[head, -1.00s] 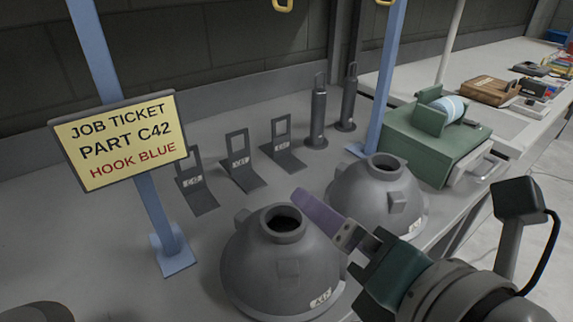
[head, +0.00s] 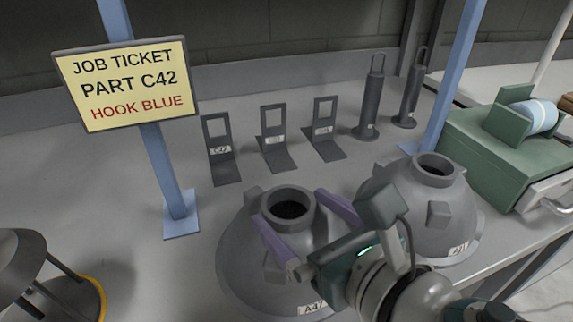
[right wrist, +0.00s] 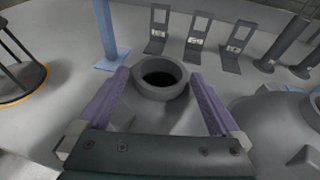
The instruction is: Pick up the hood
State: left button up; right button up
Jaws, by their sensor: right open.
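A grey dome-shaped hood (head: 240,262) with a round open collar on top stands on the bench in the head view. Its label seems to read A47. It also shows in the right wrist view (right wrist: 160,118). My right gripper (head: 289,205) is open, with one purple finger on each side of the collar. In the right wrist view the fingers (right wrist: 160,75) flank the collar with a gap on both sides. I cannot tell how high the fingertips are against the collar. A second similar hood (head: 450,210) stands to the right. My left gripper is not in view.
A job ticket sign (head: 128,83) reads PART C42, HOOK BLUE, on a blue post (head: 165,175). Several grey brackets (head: 275,150) and two cylinders (head: 372,100) stand behind. A green box (head: 490,150) is at the right. A stool-like object (head: 75,290) is at lower left.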

jog(key=shift+w+a+f, duration=0.2)
jog(key=shift+w+a, duration=0.15)
jog(key=shift+w, duration=0.25)
grip_shut()
dwell(0.4)
